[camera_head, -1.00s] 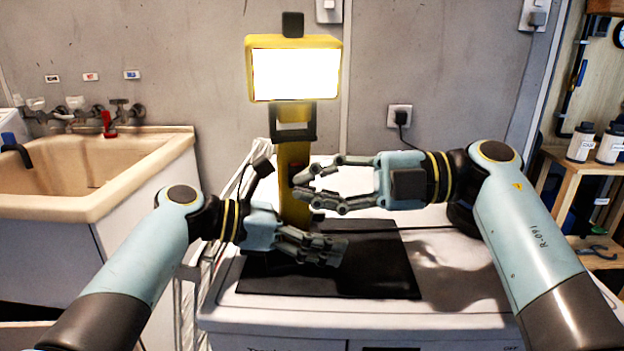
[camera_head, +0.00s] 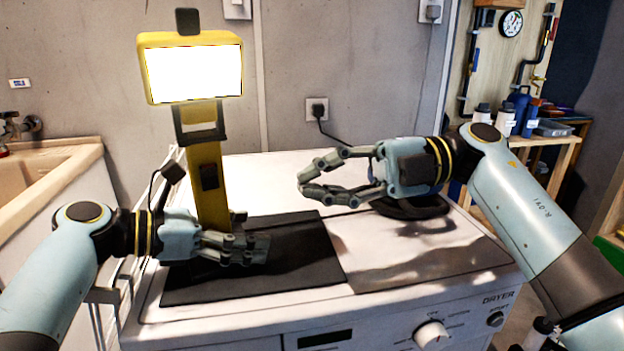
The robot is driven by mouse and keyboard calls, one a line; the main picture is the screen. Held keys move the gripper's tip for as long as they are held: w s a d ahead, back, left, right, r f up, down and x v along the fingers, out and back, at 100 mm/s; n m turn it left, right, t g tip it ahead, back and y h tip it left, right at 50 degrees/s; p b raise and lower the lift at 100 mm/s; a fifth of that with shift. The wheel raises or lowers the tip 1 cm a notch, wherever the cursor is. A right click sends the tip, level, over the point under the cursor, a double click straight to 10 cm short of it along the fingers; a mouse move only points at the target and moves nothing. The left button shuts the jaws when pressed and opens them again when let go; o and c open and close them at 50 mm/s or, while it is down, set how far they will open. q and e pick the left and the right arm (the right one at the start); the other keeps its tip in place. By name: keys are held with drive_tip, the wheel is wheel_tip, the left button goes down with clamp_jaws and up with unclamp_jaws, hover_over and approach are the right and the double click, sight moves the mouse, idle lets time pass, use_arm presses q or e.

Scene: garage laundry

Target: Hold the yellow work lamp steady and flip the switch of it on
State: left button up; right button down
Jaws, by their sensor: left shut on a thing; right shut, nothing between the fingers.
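The yellow work lamp (camera_head: 204,165) stands upright on the black mat (camera_head: 310,262) on top of the white dryer. Its lamp head (camera_head: 193,74) glows bright white. A dark switch (camera_head: 208,177) shows on the front of its post. My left gripper (camera_head: 250,250) is shut at the foot of the lamp, with its fingers in front of the base; the grip itself is partly hidden. My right gripper (camera_head: 305,190) is shut and empty, to the right of the post and clear of it, above the dryer top.
The dryer (camera_head: 400,325) has knobs on its front. A beige sink (camera_head: 45,165) stands at the left. A wall outlet (camera_head: 317,109) with a plugged-in black cord is behind. A wooden shelf (camera_head: 540,141) with bottles stands at the right.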

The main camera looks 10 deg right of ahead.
use_arm(q)
drive_tip(key=shift+f, duration=0.25)
drive_tip(key=o, duration=0.8)
drive_tip(key=shift+w+f, duration=0.1)
drive_tip(key=shift+w, duration=0.05)
drive_tip(key=shift+r, duration=0.2)
